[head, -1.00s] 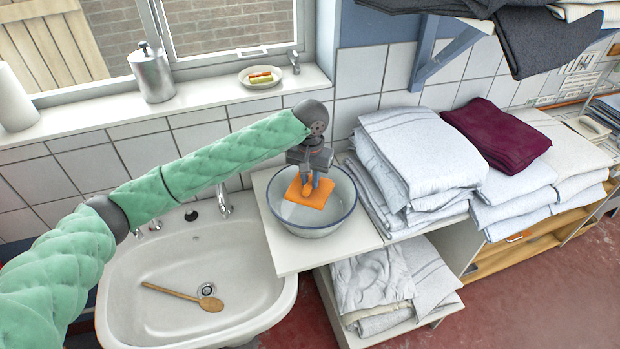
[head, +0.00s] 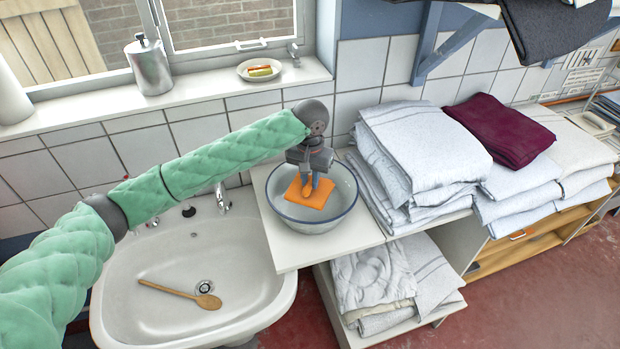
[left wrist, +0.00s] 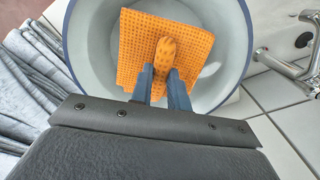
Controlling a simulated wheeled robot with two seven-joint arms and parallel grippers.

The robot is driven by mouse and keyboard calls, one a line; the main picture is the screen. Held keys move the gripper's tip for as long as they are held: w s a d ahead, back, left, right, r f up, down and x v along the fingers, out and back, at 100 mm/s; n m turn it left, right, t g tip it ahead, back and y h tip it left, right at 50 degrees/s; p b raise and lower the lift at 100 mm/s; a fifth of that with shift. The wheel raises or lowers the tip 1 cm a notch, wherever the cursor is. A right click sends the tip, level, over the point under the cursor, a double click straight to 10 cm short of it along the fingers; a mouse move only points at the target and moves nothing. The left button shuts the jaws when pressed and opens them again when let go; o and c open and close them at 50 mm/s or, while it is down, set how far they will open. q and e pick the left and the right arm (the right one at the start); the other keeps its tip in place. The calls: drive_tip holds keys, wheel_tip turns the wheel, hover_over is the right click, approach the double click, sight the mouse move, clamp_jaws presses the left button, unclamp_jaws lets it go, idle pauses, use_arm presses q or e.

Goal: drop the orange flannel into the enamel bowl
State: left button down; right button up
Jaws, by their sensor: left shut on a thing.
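The orange flannel (head: 308,194) is a waffle-textured square cloth; it also shows in the left wrist view (left wrist: 135,45). My left gripper (head: 311,183) points down over the bowl and is shut on a bunched fold of the flannel, seen between the fingers in the left wrist view (left wrist: 164,80). The enamel bowl (head: 342,215) is pale with a dark blue rim and stands on a white top beside the sink. The flannel is within the bowl's outline from above; I cannot tell whether it touches the bottom. My right gripper is not in view.
A white sink (head: 240,255) with a wooden spoon (head: 190,295) is to the left. Folded white towels (head: 415,150) stand close to the bowl's right, with a maroon cloth (head: 503,128) beyond. A tap (head: 221,198) rises behind the sink.

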sight(310, 182)
use_arm(q)
drive_tip(key=c, duration=1.3)
unclamp_jaws()
drive_tip(key=shift+o, duration=0.2)
drive_tip(key=shift+r, duration=0.15)
drive_tip(key=shift+r+b, duration=0.3)
drive_tip(key=shift+r, duration=0.05)
wheel_tip(310, 182, up, 6)
drive_tip(key=shift+f+b, duration=0.25)
drive_tip(key=shift+b, duration=0.8)
drive_tip(key=shift+r, duration=0.7)
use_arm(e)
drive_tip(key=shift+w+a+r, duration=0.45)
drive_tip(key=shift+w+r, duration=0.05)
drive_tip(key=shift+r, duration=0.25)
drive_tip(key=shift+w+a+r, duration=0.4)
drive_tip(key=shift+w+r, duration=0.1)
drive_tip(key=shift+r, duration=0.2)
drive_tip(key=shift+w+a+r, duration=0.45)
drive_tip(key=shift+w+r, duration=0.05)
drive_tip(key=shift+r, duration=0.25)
